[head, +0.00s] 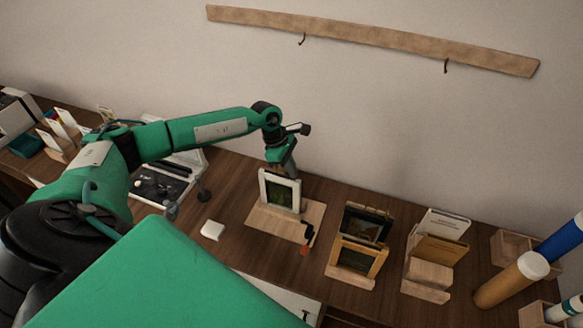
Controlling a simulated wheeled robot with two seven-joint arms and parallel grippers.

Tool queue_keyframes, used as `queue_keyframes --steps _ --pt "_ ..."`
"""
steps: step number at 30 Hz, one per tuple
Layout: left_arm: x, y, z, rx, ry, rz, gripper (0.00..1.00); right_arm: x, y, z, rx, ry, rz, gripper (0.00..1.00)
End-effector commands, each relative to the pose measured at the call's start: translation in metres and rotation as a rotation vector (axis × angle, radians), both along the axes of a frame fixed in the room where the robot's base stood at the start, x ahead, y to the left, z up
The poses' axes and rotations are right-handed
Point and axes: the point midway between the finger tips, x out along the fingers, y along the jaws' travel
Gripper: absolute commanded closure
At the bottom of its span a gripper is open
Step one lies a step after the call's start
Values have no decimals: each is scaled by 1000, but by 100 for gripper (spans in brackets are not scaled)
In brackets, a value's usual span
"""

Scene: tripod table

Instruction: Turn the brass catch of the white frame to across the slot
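The white frame (280,192) stands upright, leaning slightly, on a light wooden stand (262,222) on the dark table. A dark green picture shows inside its border. My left gripper (284,172) points down at the frame's top edge, at or just behind it. Its fingertips are partly hidden by the frame, so I cannot tell whether they touch it or are open or shut. The brass catch and the slot cannot be made out in this view. My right gripper is not in view.
A small black and orange item (306,241) is at the stand's right edge. A white block (212,230) lies to the left. To the right stand a dark frame (366,223), a wooden frame (356,259), a card holder (428,272) and a cardboard tube (510,279). The wall rises close behind.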

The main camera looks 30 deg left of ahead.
Motion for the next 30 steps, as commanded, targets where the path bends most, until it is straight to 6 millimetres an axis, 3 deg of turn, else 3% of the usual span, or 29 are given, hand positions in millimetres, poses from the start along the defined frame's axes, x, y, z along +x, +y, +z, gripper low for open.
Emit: queue_keyframes --steps 14,30 --pt "-2 0 -2 0 -2 124 100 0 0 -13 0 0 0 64" --pt "-5 -4 -5 -1 -4 608 100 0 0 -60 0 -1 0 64"
